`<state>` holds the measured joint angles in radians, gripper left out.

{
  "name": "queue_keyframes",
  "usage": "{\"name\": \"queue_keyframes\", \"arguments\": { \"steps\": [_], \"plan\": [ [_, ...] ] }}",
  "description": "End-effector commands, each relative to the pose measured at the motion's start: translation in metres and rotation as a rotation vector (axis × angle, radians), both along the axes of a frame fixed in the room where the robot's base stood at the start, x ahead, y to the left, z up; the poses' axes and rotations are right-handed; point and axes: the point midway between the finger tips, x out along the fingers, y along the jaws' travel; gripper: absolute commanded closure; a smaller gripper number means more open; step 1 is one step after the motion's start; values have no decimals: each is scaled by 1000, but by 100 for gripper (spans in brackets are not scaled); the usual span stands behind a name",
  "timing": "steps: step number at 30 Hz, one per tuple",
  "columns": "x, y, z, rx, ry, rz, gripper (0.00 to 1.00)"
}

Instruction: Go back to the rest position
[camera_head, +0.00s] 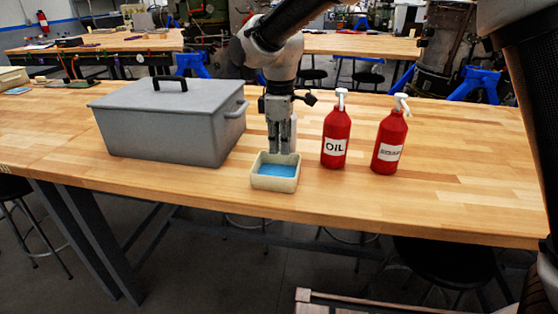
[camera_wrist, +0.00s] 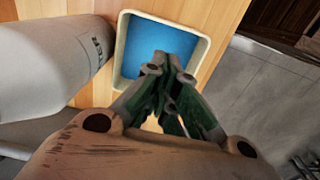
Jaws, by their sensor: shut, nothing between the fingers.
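My gripper (camera_head: 282,148) points down over a small cream tray (camera_head: 274,184) with a blue inside, near the front edge of the wooden table. The fingers are shut and hold nothing. In the wrist view my gripper (camera_wrist: 170,62) shows with its fingertips together in front of the tray's blue floor, and the tray's pale rim (camera_wrist: 122,50) frames it. How far the tips are above the tray floor I cannot tell. My arm reaches in from the top of the head view.
A grey lidded box (camera_head: 170,125) stands left of the tray. Two red pump bottles, one marked OIL (camera_head: 336,138) and another (camera_head: 390,143), stand to the right. A pale bottle (camera_head: 293,132) is partly hidden behind my gripper. The table's right part (camera_head: 470,180) is clear.

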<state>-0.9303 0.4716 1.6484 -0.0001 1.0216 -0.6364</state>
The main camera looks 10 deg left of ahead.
Motion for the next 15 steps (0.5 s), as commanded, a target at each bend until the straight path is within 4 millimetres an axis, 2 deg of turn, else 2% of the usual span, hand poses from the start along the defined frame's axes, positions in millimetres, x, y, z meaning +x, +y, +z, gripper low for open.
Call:
{"name": "queue_keyframes", "arguments": {
  "steps": [4,8,11,13,15],
  "plan": [
    [0,0,21,2,-1,0,100],
    [0,0,28,1,0,-20,100],
    [0,0,28,4,-2,-97,100],
    [-11,-14,9,-32,20,-177,100],
    [-27,-39,4,-57,32,-266,100]
  ]
}}
